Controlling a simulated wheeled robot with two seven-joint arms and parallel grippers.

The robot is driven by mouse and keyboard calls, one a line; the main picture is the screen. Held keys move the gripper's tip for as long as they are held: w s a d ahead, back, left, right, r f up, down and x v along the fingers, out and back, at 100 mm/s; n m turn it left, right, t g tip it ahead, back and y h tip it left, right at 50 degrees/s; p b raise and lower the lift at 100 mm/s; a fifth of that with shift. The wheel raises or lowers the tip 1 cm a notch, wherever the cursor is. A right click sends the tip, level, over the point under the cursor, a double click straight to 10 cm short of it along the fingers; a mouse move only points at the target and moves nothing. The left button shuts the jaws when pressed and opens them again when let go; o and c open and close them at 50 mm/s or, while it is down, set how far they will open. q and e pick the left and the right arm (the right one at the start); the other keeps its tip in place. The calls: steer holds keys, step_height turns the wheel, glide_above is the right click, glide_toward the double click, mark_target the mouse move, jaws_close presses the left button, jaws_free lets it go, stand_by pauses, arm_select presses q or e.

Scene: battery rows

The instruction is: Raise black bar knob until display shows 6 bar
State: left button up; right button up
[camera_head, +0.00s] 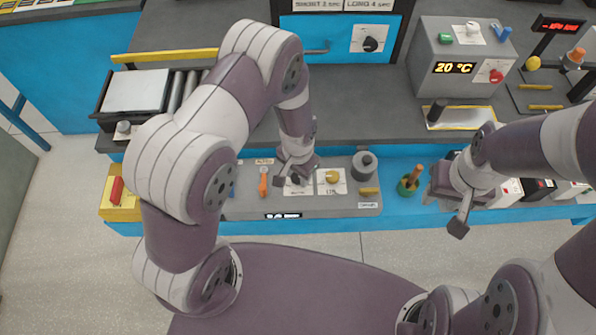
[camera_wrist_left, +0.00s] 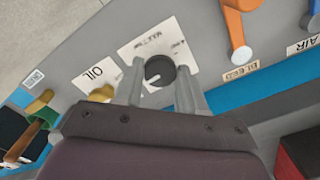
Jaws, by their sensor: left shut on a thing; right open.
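The black knob (camera_wrist_left: 159,70) sits on a white plate (camera_wrist_left: 181,34) marked with a scale. It has a pale pointer line. My left gripper (camera_wrist_left: 160,76) is shut on this knob, with one finger on each side. In the head view my left gripper (camera_head: 296,177) covers the knob, and only part of the white plate (camera_head: 292,191) shows. A small black display (camera_head: 283,215) with white characters is on the panel's front edge, too small to read. My right gripper (camera_head: 446,211) is open and empty, over the blue strip at the right.
On the grey panel (camera_head: 245,207), a yellow knob (camera_head: 332,177) stands right of my left gripper and an orange lever (camera_head: 263,182) left of it. A grey box (camera_head: 436,82) behind reads 20 °C.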

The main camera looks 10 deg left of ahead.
mark_target(298, 177)
arm_select(q)
steer(key=shift+w+r+m, duration=0.1)
steer(key=shift+m, duration=0.5)
steer(key=o, duration=1.1)
steer(key=shift+c, duration=0.2)
step_height(298, 177, up, 13)
steer(key=shift+f, duration=0.2)
